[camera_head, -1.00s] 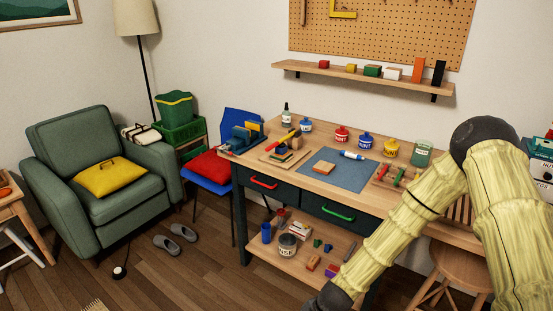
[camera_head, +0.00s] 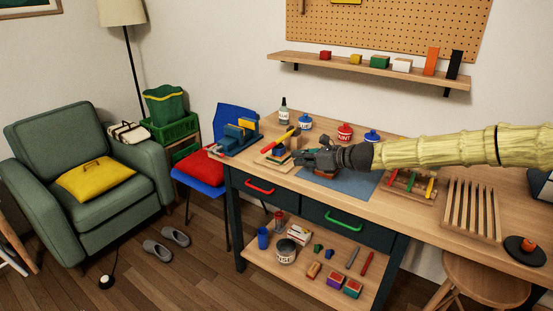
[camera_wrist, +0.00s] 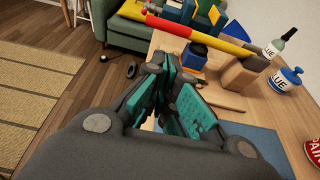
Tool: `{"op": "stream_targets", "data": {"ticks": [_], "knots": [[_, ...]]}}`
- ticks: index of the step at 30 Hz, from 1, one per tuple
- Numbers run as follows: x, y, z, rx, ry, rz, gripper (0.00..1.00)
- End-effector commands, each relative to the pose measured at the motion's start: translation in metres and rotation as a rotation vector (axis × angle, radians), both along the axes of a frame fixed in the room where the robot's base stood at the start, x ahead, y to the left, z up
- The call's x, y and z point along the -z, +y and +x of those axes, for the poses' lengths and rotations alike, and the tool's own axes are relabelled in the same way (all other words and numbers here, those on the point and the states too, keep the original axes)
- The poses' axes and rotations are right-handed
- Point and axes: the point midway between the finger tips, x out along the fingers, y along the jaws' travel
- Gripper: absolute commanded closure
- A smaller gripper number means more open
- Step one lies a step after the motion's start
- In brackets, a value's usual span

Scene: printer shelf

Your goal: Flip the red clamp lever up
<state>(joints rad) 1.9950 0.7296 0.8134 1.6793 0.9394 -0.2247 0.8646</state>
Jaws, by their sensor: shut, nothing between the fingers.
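A red bar with a yellow middle (camera_head: 284,140), which looks like the clamp lever, lies low and slanted over a small wooden board (camera_head: 268,162) near the left end of the bench. In the wrist view the bar (camera_wrist: 205,35) crosses above a blue block (camera_wrist: 193,58) and a wooden block (camera_wrist: 238,75). My gripper (camera_head: 297,157) is just right of the board, pointing left. Its teal-padded fingers (camera_wrist: 163,82) are shut and empty, below the bar in the wrist view and apart from it. My gripper hides part of the board.
A blue vise-like fixture (camera_head: 238,135) stands left of the board. Drawer handles (camera_head: 260,188) stick out in front.

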Motion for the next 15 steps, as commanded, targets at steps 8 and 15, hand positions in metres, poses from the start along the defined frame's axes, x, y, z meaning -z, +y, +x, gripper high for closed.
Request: {"op": "stream_targets", "data": {"ticks": [8, 15], "knots": [[0.003, 0.006, 0.002, -0.003, 0.001, -0.003, 1.00], [0.012, 0.026, 0.017, -0.001, 0.002, -0.004, 1.00]]}}
